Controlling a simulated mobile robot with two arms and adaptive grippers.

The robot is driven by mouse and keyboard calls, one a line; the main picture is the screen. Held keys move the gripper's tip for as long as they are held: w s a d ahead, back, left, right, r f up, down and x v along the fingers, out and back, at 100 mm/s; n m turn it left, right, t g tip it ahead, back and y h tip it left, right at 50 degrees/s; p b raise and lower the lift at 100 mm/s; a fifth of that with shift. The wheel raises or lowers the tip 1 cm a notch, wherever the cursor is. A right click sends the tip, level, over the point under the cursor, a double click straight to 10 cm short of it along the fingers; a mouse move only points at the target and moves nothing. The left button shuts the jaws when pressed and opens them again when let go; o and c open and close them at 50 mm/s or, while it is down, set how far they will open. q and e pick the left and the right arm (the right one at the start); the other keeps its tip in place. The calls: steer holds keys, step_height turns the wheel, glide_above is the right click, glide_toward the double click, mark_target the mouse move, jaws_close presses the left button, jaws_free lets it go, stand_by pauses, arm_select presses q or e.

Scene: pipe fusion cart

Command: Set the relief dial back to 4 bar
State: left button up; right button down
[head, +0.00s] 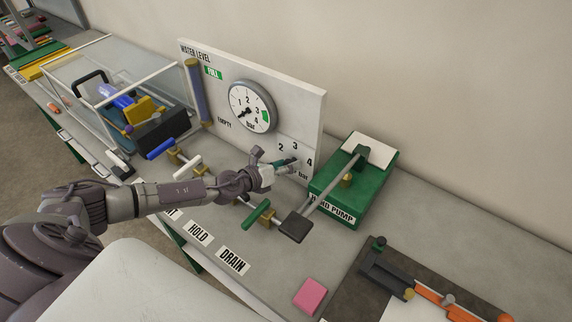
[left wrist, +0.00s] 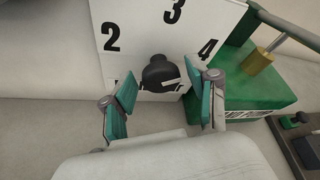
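The relief dial (left wrist: 160,72) is a black knob on the white panel, with printed numbers 2, 3 and 4 around its upper side. A short white mark shows on the knob's lower right; which number it indicates I cannot tell. My left gripper (left wrist: 159,78) is open, with one teal finger on each side of the knob and gaps visible between them. In the head view my left gripper (head: 284,164) is at the dial scale and hides most of the knob. My right gripper is not in view.
The round pressure gauge (head: 251,107) has its needle at lower left. The green hand pump (head: 352,180) stands close right of the dial, its lever slanting forward. Valve handles, including a green one (head: 256,214), line the bench front. A pink block (head: 310,297) lies nearer.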

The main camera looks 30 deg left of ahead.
arm_select(q)
steer(key=v, duration=1.2)
stand_by(0.6)
